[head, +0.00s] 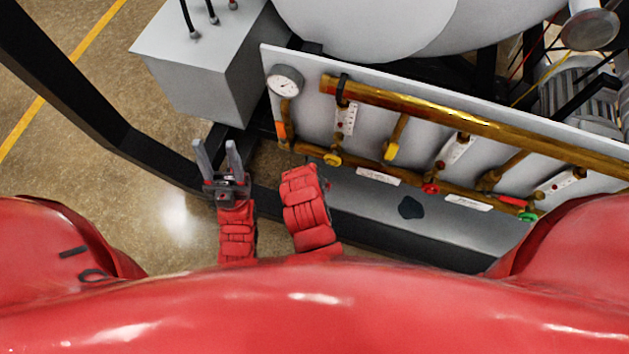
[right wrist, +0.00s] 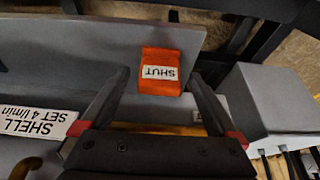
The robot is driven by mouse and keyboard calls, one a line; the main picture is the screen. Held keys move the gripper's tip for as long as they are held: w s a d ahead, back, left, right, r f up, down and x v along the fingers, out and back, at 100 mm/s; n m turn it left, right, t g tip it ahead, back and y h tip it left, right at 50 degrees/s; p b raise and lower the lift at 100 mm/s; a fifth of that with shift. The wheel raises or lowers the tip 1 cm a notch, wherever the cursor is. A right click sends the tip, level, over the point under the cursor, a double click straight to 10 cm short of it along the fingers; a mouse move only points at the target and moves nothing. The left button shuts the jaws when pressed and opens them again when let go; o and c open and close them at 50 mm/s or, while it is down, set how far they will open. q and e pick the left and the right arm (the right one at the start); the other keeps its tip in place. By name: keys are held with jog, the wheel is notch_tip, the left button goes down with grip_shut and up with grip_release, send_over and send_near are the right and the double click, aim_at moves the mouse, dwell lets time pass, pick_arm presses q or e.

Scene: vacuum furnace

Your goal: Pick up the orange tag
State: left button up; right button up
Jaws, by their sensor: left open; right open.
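The orange tag (right wrist: 161,58) shows in the right wrist view, with a white label reading SHUT upside down. It lies between and a little beyond the fingertips of my right gripper (right wrist: 158,78), which is open and empty. No contact with the tag is visible. In the head view a small orange patch (head: 281,131) sits at the left end of the lower brass pipe; I cannot tell for sure that it is the tag. My left gripper (head: 216,146) is open and empty, left of the panel. My right gripper's fingers are not clear in the head view.
A grey panel (head: 430,215) carries a gauge (head: 285,81), brass pipes, coloured valve handles and white labels. A grey box (head: 200,70) stands left of it. It also shows in the right wrist view (right wrist: 265,95). A black frame beam (head: 150,155) runs along the front. Open floor lies left.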

jog(key=shift+w+f, duration=0.1)
jog(key=shift+f, duration=0.25)
jog(key=c, duration=1.4)
jog(key=shift+r, duration=0.1)
